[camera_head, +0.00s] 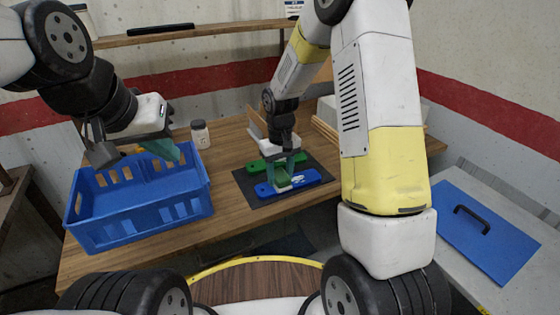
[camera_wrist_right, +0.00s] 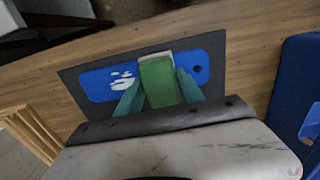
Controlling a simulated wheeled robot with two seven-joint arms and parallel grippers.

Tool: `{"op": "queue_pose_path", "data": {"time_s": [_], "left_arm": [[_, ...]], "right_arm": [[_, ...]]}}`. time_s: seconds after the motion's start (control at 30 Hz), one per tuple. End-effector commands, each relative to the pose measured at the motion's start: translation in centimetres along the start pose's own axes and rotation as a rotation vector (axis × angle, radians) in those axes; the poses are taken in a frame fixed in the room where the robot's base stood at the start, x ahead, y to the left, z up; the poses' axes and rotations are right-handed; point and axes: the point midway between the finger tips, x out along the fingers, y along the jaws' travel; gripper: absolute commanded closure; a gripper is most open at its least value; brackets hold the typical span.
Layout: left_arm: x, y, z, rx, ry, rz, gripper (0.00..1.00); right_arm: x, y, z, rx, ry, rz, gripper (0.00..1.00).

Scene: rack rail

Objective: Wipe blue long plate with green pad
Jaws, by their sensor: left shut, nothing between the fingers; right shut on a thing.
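The blue long plate (camera_head: 312,178) lies on a dark mat (camera_head: 246,185) on the wooden table. In the right wrist view the blue plate (camera_wrist_right: 98,84) has white patches (camera_wrist_right: 122,82) left of the pad and a dark hole near its right end. My right gripper (camera_head: 284,182) points down and is shut on the green pad (camera_wrist_right: 158,84), over the middle of the plate. I cannot tell whether the pad touches the plate. My left gripper (camera_head: 168,152) is shut and empty above the blue crate.
The blue crate (camera_head: 140,228) stands at the table's left. A jar (camera_head: 200,134) stands behind it. A shelf (camera_head: 200,34) runs along the wall. A blue panel with a black handle (camera_head: 487,232) lies on a grey surface at right. Table between crate and mat is clear.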

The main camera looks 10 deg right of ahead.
Motion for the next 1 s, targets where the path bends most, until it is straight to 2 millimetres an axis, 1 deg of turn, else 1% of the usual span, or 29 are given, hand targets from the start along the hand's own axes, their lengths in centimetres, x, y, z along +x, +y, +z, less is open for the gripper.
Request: {"op": "queue_pose_path", "data": {"time_s": [0.03, 0.2, 0.4, 0.57, 0.8, 1.0], "left_arm": [[0.0, 0.0, 0.0, 0.000, 0.000, 0.000, 1.00], [0.0, 0.0, 0.0, 0.000, 0.000, 0.000, 1.00], [0.0, 0.0, 0.0, 0.000, 0.000, 0.000, 1.00], [0.0, 0.0, 0.0, 0.000, 0.000, 0.000, 1.00], [0.0, 0.0, 0.0, 0.000, 0.000, 0.000, 1.00], [0.0, 0.0, 0.0, 0.000, 0.000, 0.000, 1.00]], "right_arm": [[0.0, -0.6, 0.0, -0.004, -0.001, -0.001, 0.96], [-0.1, -1.8, -0.1, -0.003, -0.001, 0.000, 0.96], [0.2, -1.9, -0.1, 0.000, 0.000, 0.000, 0.96], [0.2, -1.1, 0.0, 0.003, -0.001, 0.000, 0.96], [0.2, 1.1, 0.2, 0.004, -0.004, 0.001, 0.96], [0.1, 1.9, 0.2, 0.002, -0.003, 0.001, 0.96]]}}
